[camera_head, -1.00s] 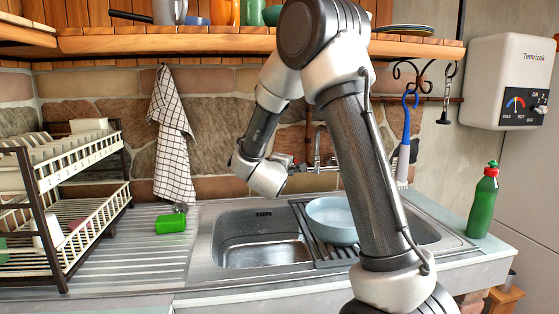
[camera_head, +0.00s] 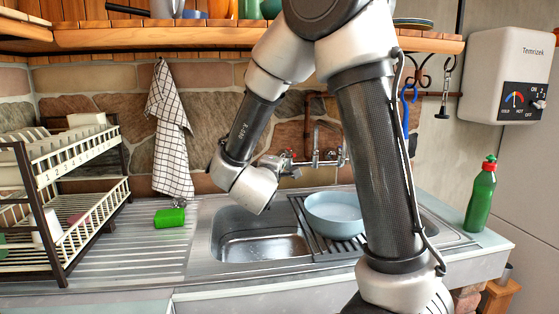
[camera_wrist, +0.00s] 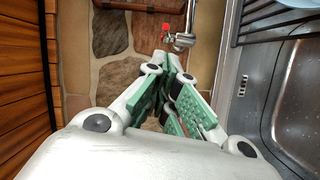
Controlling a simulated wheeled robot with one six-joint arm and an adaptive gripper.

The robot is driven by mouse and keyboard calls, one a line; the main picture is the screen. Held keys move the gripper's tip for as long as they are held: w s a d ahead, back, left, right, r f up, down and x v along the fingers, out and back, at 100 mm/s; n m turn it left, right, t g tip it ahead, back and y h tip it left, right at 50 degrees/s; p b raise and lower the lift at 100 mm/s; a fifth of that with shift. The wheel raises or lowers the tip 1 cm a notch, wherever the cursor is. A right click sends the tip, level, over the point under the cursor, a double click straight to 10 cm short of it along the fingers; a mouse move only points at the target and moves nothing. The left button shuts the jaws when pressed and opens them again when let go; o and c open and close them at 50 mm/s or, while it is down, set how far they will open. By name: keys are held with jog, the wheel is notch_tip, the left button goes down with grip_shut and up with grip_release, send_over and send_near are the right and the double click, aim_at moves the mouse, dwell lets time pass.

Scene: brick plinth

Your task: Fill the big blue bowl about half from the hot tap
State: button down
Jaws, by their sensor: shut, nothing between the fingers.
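The big blue bowl (camera_head: 336,214) sits upright on a dark slatted rack (camera_head: 318,238) across the sink, partly behind my arm; its inside looks empty. The metal tap (camera_head: 316,147) stands on the wall behind the sink, and it also shows in the wrist view (camera_wrist: 184,41). Its red knob (camera_head: 291,153) is on the left side and shows in the wrist view (camera_wrist: 166,27). My gripper (camera_wrist: 172,57) is shut and empty, with its tips just short of the red knob and apart from it in the wrist view. No water stream is visible.
The left sink basin (camera_head: 258,247) is open. A green sponge-like block (camera_head: 170,218) lies on the drainboard, beside a dish rack (camera_head: 70,190). A green bottle (camera_head: 482,198) stands at right. A heater (camera_head: 508,77) hangs on the wall. A wooden shelf (camera_head: 230,38) runs above.

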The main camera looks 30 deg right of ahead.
jog(key=shift+s+a, duration=0.1)
jog(key=shift+s, duration=0.15)
